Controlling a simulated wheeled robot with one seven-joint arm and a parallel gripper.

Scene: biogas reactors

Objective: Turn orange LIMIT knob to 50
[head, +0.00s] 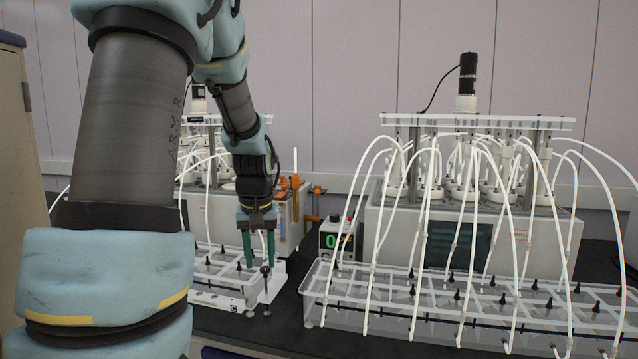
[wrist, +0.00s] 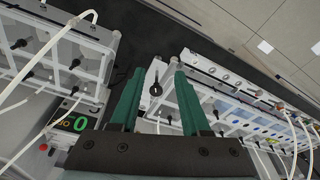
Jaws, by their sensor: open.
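I cannot make out an orange LIMIT knob in either view. A small control box (head: 335,240) with a green 0 on its display stands between the two reactor units. In the wrist view the box's display (wrist: 80,124) is at the lower left, with a red button (wrist: 43,147) beside it. My gripper (head: 259,264) points down over the near right corner of the left white rack, to the left of the box. In the wrist view my gripper (wrist: 158,73) has its two green fingers apart with nothing held.
The right clear rack (head: 440,310) carries several black valves, with white tubes arching over it. The left rack (head: 220,292) lies under my gripper. Orange fittings (head: 296,182) are on the left reactor. A narrow strip of dark bench is free between the racks.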

